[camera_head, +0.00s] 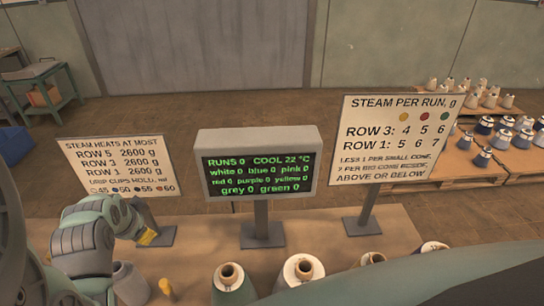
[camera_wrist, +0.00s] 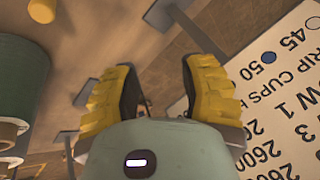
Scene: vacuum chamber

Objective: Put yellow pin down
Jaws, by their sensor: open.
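The yellow pin (camera_head: 167,288) stands on the tan table near its front edge, just right of a grey cone. A short yellow piece that looks like the same pin shows at the top left of the wrist view (camera_wrist: 42,10), apart from my fingers. My gripper (camera_head: 148,237) is beyond the pin, close to the left sign's foot. In the wrist view my gripper (camera_wrist: 157,72) has its two yellow ribbed fingers spread, with nothing between them. The pin's lower end is partly cut off from sight in the head view.
A steam-limit sign (camera_head: 118,170), a display (camera_head: 258,165) and a steam-per-run sign (camera_head: 395,140) stand on the table (camera_head: 205,232). Several cones (camera_head: 229,283) line its front edge. More cones stand on pallets (camera_head: 455,165) at right. Bare table lies between the left sign and the display.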

